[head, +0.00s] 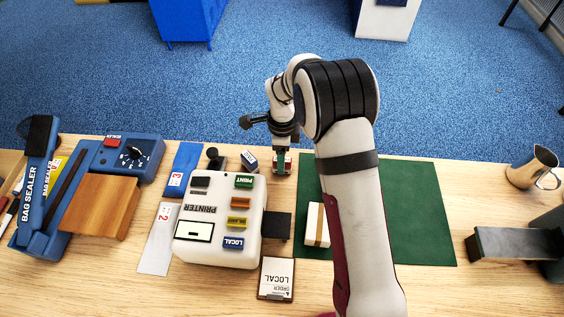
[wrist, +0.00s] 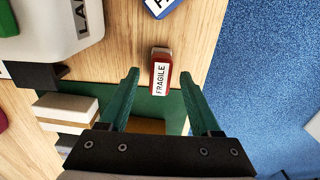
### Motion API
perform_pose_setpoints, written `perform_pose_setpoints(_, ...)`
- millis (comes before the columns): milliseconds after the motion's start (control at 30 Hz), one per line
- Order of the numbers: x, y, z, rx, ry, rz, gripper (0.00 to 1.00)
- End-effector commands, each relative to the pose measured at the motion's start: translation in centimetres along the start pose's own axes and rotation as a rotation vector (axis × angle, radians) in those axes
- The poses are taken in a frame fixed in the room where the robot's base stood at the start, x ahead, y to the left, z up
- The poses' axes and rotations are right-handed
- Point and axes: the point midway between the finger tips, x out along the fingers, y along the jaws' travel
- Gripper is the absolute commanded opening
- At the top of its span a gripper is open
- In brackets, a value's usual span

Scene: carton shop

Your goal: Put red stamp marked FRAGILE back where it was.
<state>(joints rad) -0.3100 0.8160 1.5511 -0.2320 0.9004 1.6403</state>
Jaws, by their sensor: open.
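The red stamp marked FRAGILE (wrist: 161,84) is in the middle of the wrist view, on the wooden table just past the edge of the green mat (wrist: 190,108). Its white label faces the camera. My gripper (wrist: 159,77) is open, with one green finger on each side of the stamp and a visible gap to each. In the head view my gripper (head: 281,163) points down near the back edge of the table, behind the printer's right side. The stamp is mostly hidden there by the fingers.
A blue-and-white stamp (head: 250,161) stands close to the left of my gripper. The white printer (head: 190,242) is in front. A small taped carton (head: 313,232) lies on the green mat (head: 420,210). A metal jug (head: 530,165) stands far right; the mat's right part is clear.

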Motion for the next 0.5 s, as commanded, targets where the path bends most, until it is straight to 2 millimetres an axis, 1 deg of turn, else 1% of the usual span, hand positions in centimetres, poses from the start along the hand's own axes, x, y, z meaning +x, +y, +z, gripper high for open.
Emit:
perform_pose_setpoints(33, -1.6, -0.1, 0.1, 0.0, -0.002, -0.006, 0.64)
perform_pose_setpoints(100, -3.6, -0.1, 0.0, 0.0, -0.001, -0.005, 0.64)
perform_pose_setpoints(200, -6.1, -0.1, 0.0, -0.001, -0.001, -0.005, 0.64)
perform_pose_setpoints(333, -8.1, -0.1, 0.0, 0.0, -0.001, -0.003, 0.64)
perform_pose_setpoints(400, -8.6, 0.0, 0.0, -0.001, 0.0, -0.001, 0.64)
perform_pose_setpoints(500, -8.8, 0.0, 0.0, -0.002, 0.0, -0.001, 0.64)
